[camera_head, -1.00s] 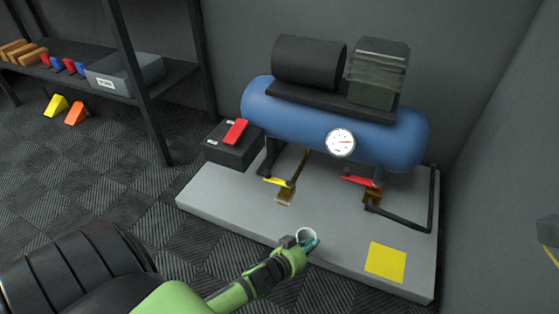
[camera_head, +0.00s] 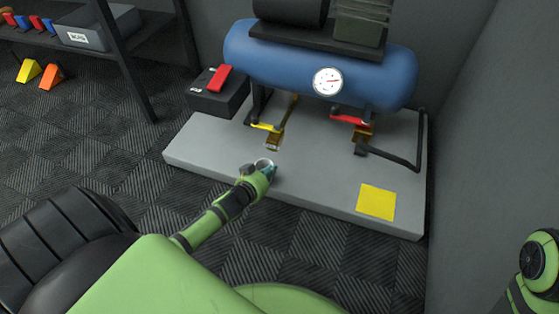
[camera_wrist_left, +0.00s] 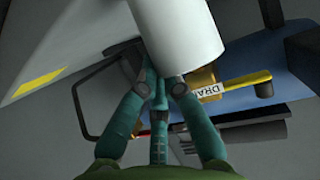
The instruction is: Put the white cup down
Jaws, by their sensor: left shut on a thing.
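The white cup (camera_wrist_left: 185,38) fills the upper middle of the left wrist view, between the fingers of my left gripper (camera_wrist_left: 160,75). In the head view the cup (camera_head: 264,163) shows as a small white rim at the end of my left arm. My left gripper (camera_head: 262,170) is shut on the cup, over the front edge area of the grey slab (camera_head: 310,180). I cannot tell whether the cup touches the slab. The cup's lower part is hidden by the gripper in the head view. Part of my right arm shows at the right edge; its gripper is out of view.
A yellow square (camera_head: 376,202) lies on the slab at right. A blue tank (camera_head: 290,62) with a gauge, yellow and red valve handles and a black pipe (camera_head: 400,160) stands behind. A black box (camera_head: 218,97) sits at the slab's back left. The slab's front middle is clear.

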